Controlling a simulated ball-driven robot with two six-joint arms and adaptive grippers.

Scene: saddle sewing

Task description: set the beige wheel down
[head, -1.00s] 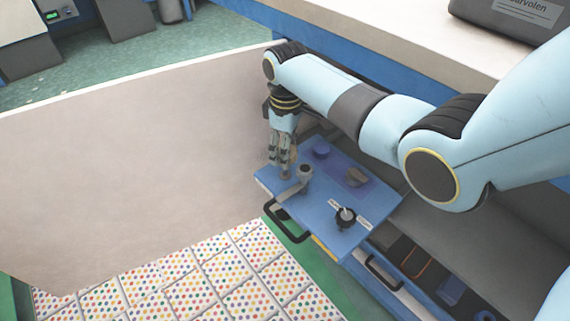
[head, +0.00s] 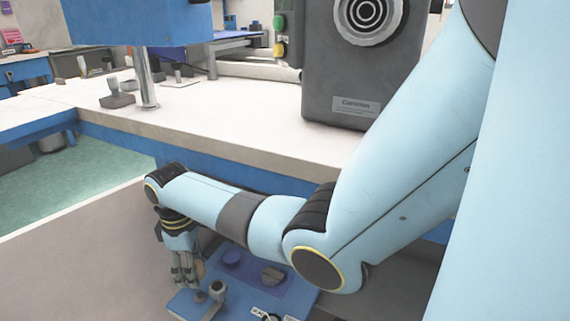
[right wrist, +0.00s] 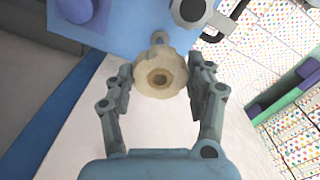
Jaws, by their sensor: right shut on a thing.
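The beige wheel (right wrist: 160,74) is a scalloped disc with a darker hub in its middle. In the right wrist view it sits between the two fingers of my right gripper (right wrist: 160,82), which is shut on it. In the head view my right gripper (head: 186,282) points down by the left end of a blue panel (head: 185,308). Only a small tan bit of the wheel (head: 200,268) shows there, mostly hidden by the fingers. I cannot tell whether the wheel touches the panel. My left gripper is not in view.
Behind stands a long white worktop (head: 230,135) with a dark grey machine (head: 350,75). A pale board (head: 90,250) lies to the left.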

